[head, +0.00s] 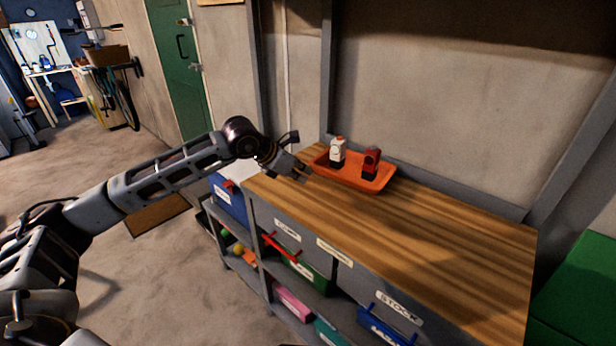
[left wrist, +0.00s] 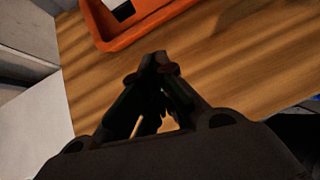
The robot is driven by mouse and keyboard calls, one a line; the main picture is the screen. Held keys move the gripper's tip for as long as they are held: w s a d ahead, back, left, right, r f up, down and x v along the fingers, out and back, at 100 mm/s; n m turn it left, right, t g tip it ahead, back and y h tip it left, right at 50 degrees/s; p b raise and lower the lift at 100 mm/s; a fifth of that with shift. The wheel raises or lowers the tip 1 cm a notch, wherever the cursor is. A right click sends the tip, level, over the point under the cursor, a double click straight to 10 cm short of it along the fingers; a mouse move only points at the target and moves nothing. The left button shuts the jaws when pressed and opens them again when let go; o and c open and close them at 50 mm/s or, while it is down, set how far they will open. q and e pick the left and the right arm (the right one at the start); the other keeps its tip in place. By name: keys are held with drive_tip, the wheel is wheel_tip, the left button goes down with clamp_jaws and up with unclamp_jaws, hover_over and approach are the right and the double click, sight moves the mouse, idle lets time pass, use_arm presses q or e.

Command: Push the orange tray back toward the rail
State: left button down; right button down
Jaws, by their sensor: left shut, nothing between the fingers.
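The orange tray (head: 350,183) lies on the wooden bench top near its back left, close to the grey rail (head: 450,193) along the back edge. A white bottle with an orange cap (head: 338,153) and a dark red container (head: 371,163) stand upright in it. My left gripper (head: 305,175) is shut and empty, just above the bench at the tray's near left side. In the left wrist view the closed fingertips (left wrist: 155,62) point toward the tray's near rim (left wrist: 140,35), with a strip of wood showing between. My right gripper is not in view.
The wooden bench top (head: 430,235) is clear to the right of the tray. Below it are labelled shelves with bins, including a blue one (head: 385,325). A large green box (head: 580,290) stands at the right. A grey post (head: 328,75) rises behind the tray.

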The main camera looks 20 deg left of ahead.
use_arm(q)
drive_tip(key=v, duration=0.3)
drive_tip(key=shift+s+r, duration=0.2)
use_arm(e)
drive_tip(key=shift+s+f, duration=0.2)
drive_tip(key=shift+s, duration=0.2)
use_arm(q)
drive_tip(key=shift+a, duration=0.1)
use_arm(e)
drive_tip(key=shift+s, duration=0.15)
